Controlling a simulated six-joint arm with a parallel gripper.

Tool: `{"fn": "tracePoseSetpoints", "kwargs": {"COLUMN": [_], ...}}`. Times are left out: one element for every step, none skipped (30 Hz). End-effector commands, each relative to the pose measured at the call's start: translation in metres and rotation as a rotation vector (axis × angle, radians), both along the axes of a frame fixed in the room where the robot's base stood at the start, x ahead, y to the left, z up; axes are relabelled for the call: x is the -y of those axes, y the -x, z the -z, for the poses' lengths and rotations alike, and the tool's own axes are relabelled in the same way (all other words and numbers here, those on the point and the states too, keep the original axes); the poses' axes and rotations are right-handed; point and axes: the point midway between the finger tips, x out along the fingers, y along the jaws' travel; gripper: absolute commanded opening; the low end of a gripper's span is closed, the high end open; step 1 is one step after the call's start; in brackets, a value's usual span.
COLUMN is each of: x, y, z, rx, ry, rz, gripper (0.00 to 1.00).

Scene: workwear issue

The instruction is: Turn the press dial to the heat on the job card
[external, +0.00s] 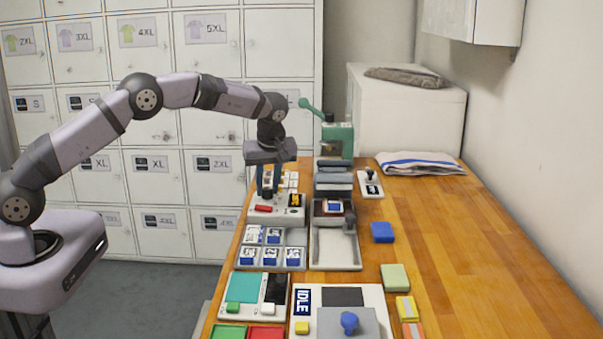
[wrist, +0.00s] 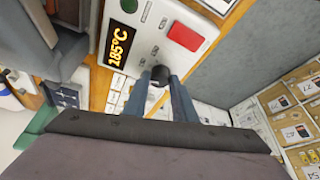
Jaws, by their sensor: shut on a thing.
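The press control box (external: 284,217) stands at the table's left edge, with a red button (external: 263,208) and a small orange readout (external: 297,200). In the wrist view the readout (wrist: 119,34) shows 185°C, turned sideways, and the red button (wrist: 185,36) lies to its right. The dark press dial (wrist: 160,74) sits on the box's pale face, between my fingertips. My gripper (wrist: 160,82) is shut on the dial; it also shows in the external view (external: 268,193), pointing down at the box. I cannot make out a job card with a readable heat.
A grey press bed (external: 336,252) stands right of the box. White trays with blue-marked blocks (external: 270,258) lie in front. A green lever machine (external: 338,138) stands behind. The right of the table (external: 465,260) is clear.

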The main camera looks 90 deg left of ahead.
Motion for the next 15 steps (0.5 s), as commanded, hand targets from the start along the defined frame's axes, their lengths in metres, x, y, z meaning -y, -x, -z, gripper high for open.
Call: {"fn": "tracePoseSetpoints", "kwargs": {"x": [-0.0002, -0.0004, -0.0005, -0.0005, -0.0006, -0.0006, -0.0006, -0.0008, -0.0008, -0.0009, -0.001, -0.0008, -0.001, -0.001, -0.001], "y": [-0.0015, -0.0017, -0.0018, -0.0015, -0.0018, -0.0019, -0.0018, -0.0021, -0.0021, -0.0021, -0.0024, -0.0021, -0.0025, -0.0025, -0.0024], "z": [-0.0035, -0.0034, -0.0038, -0.0037, -0.0038, -0.0038, -0.0035, -0.0034, -0.0035, -0.003, -0.0033, -0.0028, -0.0029, -0.0027, -0.0024], "rx": [0.001, 0.0, 0.0, 0.0, 0.001, 0.001, 0.001, 0.001, 0.001, 0.001, 0.002, 0.001, 0.002, 0.002, 0.002], "ry": [0.0, 0.0, 0.0, 0.001, 0.0, 0.001, 0.001, 0.001, 0.001, 0.001, 0.0, 0.001, 0.0, 0.0, 0.0], "rz": [-0.043, -0.071, -0.105, -0.128, -0.148, -0.174, -0.191, -0.208, -0.228, -0.242, -0.255, -0.272, -0.283, -0.293, -0.306], "gripper": [0.02, 0.02, 0.02, 0.02, 0.02, 0.02, 0.02, 0.02, 0.02, 0.02, 0.02, 0.02, 0.02, 0.02, 0.02]}}
